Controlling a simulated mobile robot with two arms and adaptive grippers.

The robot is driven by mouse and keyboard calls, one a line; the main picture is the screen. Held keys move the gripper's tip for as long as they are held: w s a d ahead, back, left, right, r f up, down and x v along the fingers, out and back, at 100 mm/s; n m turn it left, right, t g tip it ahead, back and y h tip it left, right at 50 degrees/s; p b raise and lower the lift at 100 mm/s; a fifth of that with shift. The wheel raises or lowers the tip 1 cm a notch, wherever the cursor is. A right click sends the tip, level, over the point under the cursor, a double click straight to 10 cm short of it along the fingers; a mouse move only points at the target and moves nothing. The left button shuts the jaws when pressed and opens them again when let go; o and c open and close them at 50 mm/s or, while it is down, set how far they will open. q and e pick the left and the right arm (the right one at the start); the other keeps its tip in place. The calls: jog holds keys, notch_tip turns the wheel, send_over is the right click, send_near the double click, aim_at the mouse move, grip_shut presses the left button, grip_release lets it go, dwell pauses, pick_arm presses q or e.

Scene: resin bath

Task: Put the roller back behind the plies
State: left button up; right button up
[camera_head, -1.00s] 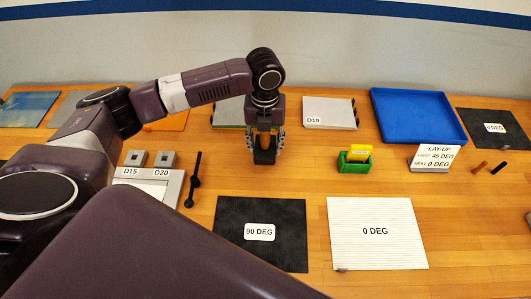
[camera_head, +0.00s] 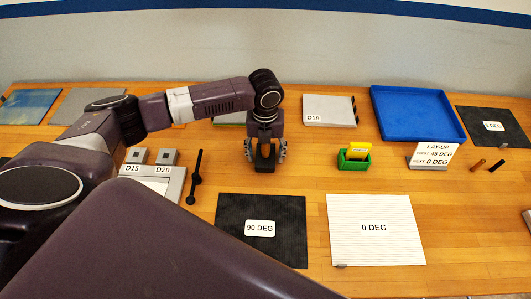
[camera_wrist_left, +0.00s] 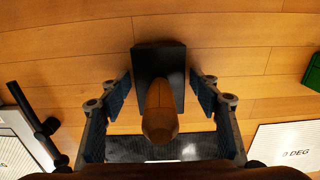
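A tool with a wooden handle (camera_wrist_left: 160,112) and a dark, flat block (camera_wrist_left: 158,65) stands on the wooden table; I take it as the roller. Its handle points up at the left wrist camera. My left gripper (camera_wrist_left: 162,88) is open around it, a finger on each side with a gap to the handle. In the head view my left gripper (camera_head: 265,152) is behind the black 90 DEG ply (camera_head: 280,250); only the dark block (camera_head: 265,164) shows below it. The white 0 DEG ply (camera_head: 376,250) lies to the right. My right gripper is out of view.
A black bar with a knob (camera_head: 195,180) lies by the D15 and D20 blocks (camera_head: 165,158). A green holder (camera_head: 354,163) with a yellow item, a blue tray (camera_head: 417,115), a D19 plate (camera_head: 330,111) and a LAY-UP sign (camera_head: 434,157) stand right. Table around the tool is clear.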

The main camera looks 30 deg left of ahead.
pick_arm(q)
jog(key=shift+r, duration=0.45)
notch_tip(320, 180, up, 11)
jog(key=b, duration=0.3)
jog(key=shift+f, duration=0.2)
jog(key=shift+r, duration=0.45)
